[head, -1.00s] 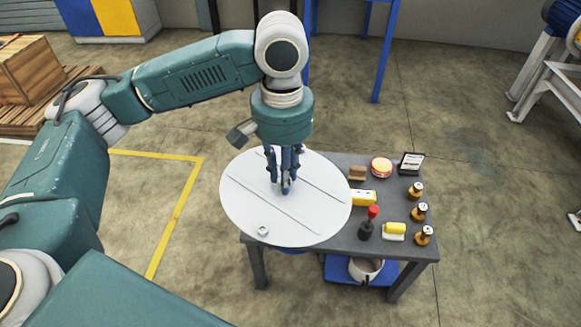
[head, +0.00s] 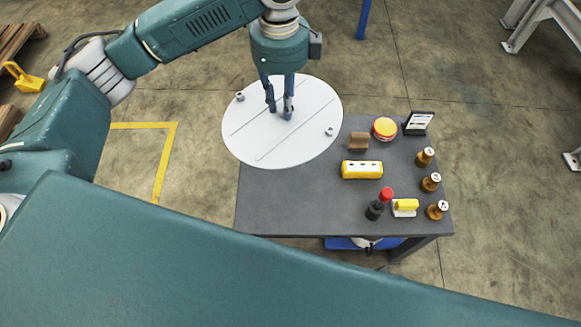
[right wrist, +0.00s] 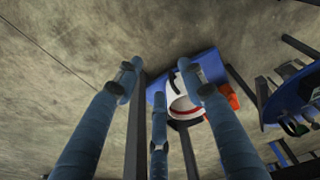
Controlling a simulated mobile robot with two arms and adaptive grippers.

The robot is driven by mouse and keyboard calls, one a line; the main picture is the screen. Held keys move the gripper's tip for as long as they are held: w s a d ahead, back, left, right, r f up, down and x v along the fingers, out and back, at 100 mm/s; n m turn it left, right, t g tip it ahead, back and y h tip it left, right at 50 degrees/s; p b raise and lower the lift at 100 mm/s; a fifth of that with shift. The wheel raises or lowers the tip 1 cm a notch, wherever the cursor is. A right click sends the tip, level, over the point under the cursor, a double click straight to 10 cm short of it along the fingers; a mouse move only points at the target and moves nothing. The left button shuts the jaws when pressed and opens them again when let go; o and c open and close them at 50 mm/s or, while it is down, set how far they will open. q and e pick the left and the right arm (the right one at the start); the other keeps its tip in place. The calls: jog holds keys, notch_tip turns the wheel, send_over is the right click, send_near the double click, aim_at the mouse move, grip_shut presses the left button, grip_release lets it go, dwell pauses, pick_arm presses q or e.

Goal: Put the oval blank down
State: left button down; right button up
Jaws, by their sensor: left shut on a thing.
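The oval blank (head: 255,140) is a large white oval plate with two thin lines and two small knobs on its face, in the head view. It lies over the far left part of the grey table (head: 285,205) and sticks out past the table's edge. Whether it touches the tabletop, I cannot tell. My left gripper (head: 280,112) comes down from above onto the plate's middle and is shut on it. My right gripper (right wrist: 160,100) shows in the right wrist view with its fingers spread and nothing between them.
The table's right half holds a yellow box (head: 362,170), a brown block (head: 358,141), a round red-yellow tin (head: 384,129), a red-capped bottle (head: 376,210) and several brown bottles (head: 431,182). The front left tabletop is clear. A white bucket (right wrist: 182,106) stands below on a blue surface.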

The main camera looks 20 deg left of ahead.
pick_arm(q)
jog(key=m, duration=0.1)
jog(key=f+m, duration=0.1)
jog(key=m, duration=0.1)
jog(key=w+f+m, duration=0.1)
jog(key=shift+d, duration=0.35)
jog(key=m, duration=0.2)
jog(key=f+m, duration=0.1)
jog(key=m, duration=0.1)
jog(key=shift+w+d+f+b, duration=0.1)
jog(key=shift+w+d+b, duration=0.1)
jog(key=shift+d+b, duration=0.1)
jog(key=shift+f+m, duration=0.3)
jog(key=shift+f, duration=0.05)
jog(key=shift+f+b, duration=2.4)
jog(key=shift+f, duration=7.35)
pick_arm(e)
notch_tip(320, 180, up, 18)
jog(key=w+t, duration=0.1)
pick_arm(q)
jog(key=shift+f, duration=0.1)
pick_arm(e)
jog(key=shift+d+r, duration=0.1)
pick_arm(q)
jog(key=c, duration=1.5)
grip_release()
